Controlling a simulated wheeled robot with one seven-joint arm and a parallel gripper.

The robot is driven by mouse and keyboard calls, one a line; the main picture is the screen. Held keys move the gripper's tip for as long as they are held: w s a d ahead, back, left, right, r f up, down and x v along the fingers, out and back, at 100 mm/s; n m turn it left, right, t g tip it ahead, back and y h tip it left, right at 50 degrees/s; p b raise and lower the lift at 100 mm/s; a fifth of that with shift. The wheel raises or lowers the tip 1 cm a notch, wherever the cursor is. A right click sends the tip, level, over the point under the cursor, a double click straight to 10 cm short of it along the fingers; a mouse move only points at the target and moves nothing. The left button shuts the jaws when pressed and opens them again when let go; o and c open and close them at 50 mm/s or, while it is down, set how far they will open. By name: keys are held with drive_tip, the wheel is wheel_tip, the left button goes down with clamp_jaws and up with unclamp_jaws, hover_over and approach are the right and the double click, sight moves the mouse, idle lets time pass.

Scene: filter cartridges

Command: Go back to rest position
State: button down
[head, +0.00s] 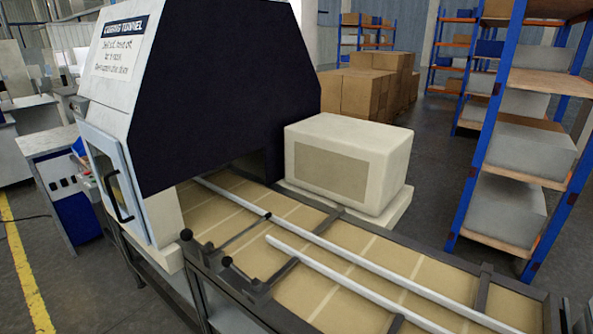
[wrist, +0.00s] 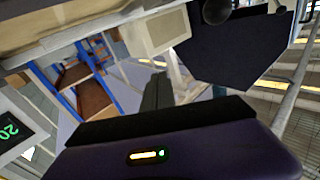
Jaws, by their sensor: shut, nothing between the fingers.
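My gripper (wrist: 157,92) shows in the wrist view as dark fingers close together beyond the purple wrist body. It is shut with nothing held. It points into the open room, and nothing is seen touching its fingertips. The head view does not show my gripper or arm. No filter cartridge can be made out in either view.
In the head view, a coding tunnel (head: 225,85) stands over a conveyor (head: 330,290) with pale guide rails. A cream cabinet (head: 345,165) sits behind the conveyor. Blue-orange shelving (head: 535,135) stands at right. A green-digit display (wrist: 12,130) shows in the wrist view.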

drive_tip(key=s+n+g, duration=0.1)
drive_tip(key=s+g, duration=0.2)
drive_tip(key=s, duration=1.9)
drive_tip(key=shift+s+d+f+g, duration=0.25)
drive_tip(key=shift+s+f+g, duration=0.1)
drive_tip(key=shift+f+g, duration=0.1)
